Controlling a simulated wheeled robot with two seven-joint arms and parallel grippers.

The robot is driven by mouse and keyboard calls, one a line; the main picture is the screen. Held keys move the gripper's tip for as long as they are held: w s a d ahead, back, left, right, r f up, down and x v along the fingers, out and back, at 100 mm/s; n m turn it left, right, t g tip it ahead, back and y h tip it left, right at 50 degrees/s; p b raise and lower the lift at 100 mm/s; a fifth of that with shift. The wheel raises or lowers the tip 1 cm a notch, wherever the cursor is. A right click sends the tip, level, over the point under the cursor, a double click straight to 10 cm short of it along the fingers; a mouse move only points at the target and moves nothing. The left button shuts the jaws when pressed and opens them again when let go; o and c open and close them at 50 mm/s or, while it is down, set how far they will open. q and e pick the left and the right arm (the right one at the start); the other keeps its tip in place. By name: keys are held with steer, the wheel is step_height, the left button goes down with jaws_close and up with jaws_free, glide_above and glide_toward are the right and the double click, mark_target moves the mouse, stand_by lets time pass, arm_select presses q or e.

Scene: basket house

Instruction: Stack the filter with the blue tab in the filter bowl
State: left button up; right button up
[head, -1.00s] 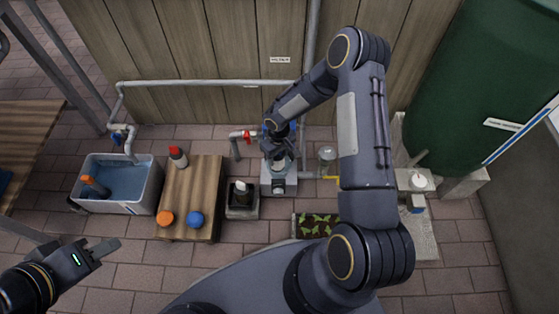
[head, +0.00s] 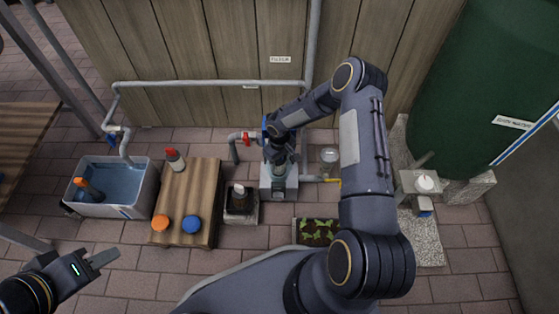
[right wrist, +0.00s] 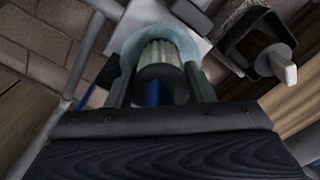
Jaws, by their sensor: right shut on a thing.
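In the right wrist view, the filter (right wrist: 160,52) has a pale pleated body, a dark end cap and a blue tab (right wrist: 152,93). My right gripper (right wrist: 158,88) is shut on its dark end. The pale blue, translucent filter bowl (right wrist: 190,45) curves around the pleated end; how deep the filter sits in it I cannot tell. In the head view, my right gripper (head: 280,160) is over the grey stand (head: 279,190) by the wall pipes and hides most of the filter and bowl. My left gripper (head: 103,258) is at lower left, away from these, and its jaw gap is unclear.
A wooden table (head: 205,205) holds a red-capped bottle (head: 175,160), an orange cap (head: 161,224) and a blue cap (head: 191,224). A water tub (head: 118,190) stands left. A dark container (head: 240,198) sits beside the stand. A planter (head: 317,232) and green tank (head: 480,90) are right.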

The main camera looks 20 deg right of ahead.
steer(key=shift+f+b, duration=0.5)
steer(key=shift+f, duration=0.1)
steer(key=o, duration=1)
